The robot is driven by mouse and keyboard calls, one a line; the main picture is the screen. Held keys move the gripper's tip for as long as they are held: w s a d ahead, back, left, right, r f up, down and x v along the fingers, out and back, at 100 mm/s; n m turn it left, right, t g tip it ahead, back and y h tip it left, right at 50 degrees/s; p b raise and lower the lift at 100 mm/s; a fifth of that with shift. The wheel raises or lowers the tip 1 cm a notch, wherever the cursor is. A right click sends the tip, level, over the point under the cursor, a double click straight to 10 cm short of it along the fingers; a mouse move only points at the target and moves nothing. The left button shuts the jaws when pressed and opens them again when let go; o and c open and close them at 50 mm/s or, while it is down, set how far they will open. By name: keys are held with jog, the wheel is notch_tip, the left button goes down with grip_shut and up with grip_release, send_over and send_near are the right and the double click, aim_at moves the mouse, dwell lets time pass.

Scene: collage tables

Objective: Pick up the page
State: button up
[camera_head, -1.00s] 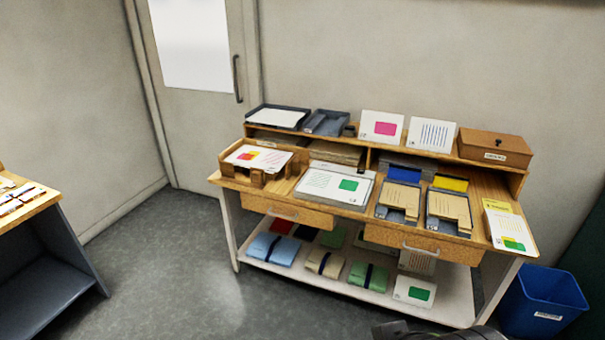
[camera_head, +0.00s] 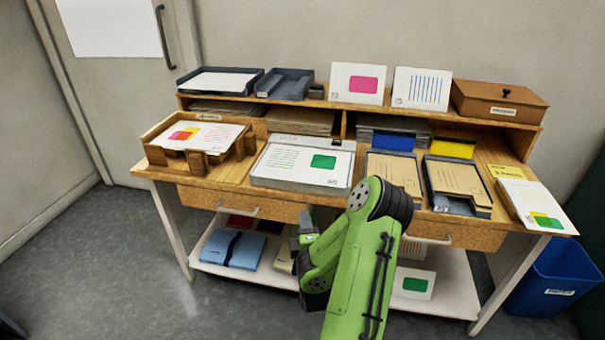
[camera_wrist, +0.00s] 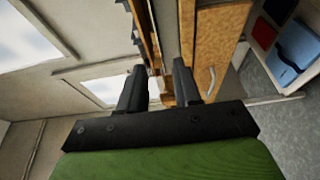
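Several printed pages show in the head view; which one the task means is not clear. One page with red, yellow and pink patches (camera_head: 203,133) lies in a wooden tray at the left of the desk. Another page with a green patch (camera_head: 301,163) lies in the desk's middle. A page with a yellow-green patch (camera_head: 534,205) lies at the right end. My gripper (camera_wrist: 158,80) is open and nothing shows between its fingers in the wrist view. In the head view it is partly hidden by my green arm, low in front of the desk's front edge.
Two cards, one with a pink patch (camera_head: 357,83) and one with blue lines (camera_head: 422,89), stand on the upper shelf beside a brown box (camera_head: 499,101). Folders lie on the lower shelf (camera_head: 452,294). A blue bin (camera_head: 553,280) stands at right. Floor at left is clear.

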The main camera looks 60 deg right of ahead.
send_near(300, 182)
jog(key=p+x, duration=0.7)
jog(key=p, duration=0.2)
jog(key=shift+w+d+p, duration=0.2)
jog(key=shift+w+p, duration=0.1)
jog(key=shift+w, duration=0.05)
grip_shut()
